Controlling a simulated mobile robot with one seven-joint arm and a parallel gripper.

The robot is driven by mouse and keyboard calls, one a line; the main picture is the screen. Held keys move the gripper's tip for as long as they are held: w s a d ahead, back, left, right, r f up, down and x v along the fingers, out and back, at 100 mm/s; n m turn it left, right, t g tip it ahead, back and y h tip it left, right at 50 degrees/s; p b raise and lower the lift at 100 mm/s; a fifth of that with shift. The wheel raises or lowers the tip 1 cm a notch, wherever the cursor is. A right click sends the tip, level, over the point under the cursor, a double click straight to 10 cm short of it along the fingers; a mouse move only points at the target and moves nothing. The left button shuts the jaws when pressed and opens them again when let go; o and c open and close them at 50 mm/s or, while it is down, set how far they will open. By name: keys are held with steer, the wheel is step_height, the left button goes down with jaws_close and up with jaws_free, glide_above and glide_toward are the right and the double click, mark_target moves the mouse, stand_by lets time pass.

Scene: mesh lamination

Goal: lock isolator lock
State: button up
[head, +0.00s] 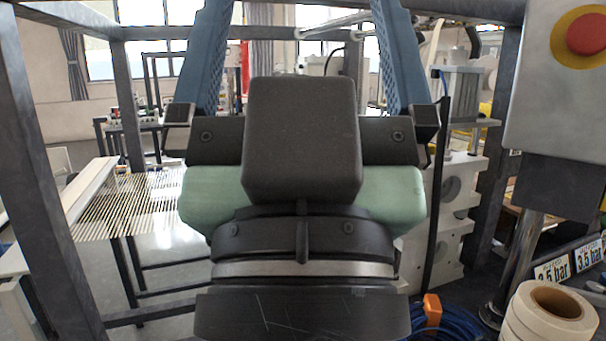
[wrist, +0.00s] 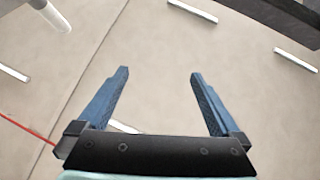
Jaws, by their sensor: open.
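My gripper (head: 302,25) fills the middle of the head view. Its two blue fingers stand wide apart, and their tips run out of the top of that view. In the wrist view my gripper (wrist: 160,73) shows both fingertips, with nothing between them. I cannot make out the isolator or its lock in either view. The gripper's body hides the centre of the scene in the head view.
A grey box with a red emergency button (head: 588,33) is at upper right. Tape rolls (head: 548,318) and a blue hose with an orange piece (head: 432,310) lie at lower right. Dark frame posts (head: 128,110) stand around. A striped mesh (head: 130,205) lies left.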

step_height(320, 180, up, 11)
steer(key=p, duration=0.8)
